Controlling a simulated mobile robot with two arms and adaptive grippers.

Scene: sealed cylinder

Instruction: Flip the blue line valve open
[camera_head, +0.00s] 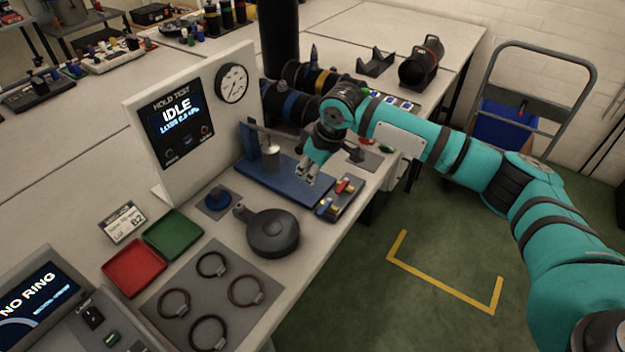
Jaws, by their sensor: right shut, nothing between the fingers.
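A small dark valve block (348,208) sits at the front right edge of the bench, with brass fittings. A blue-handled valve (324,206) is at its near left side, and a red-handled valve (344,186) is behind it to the right. The handles are too small to tell their exact setting. My right gripper (306,177) points down just above and behind the valve block, over the edge of the blue fixture plate (275,186). It is shut and empty, seemingly apart from the blue handle. My left gripper is out of view.
A gauge panel reading IDLE (176,108) stands behind the fixture. A dark round part (272,232), a ring mat (255,318), a red tray (134,267) and a green tray (173,234) lie nearer. Dark cylinders (290,105) lie behind my right arm.

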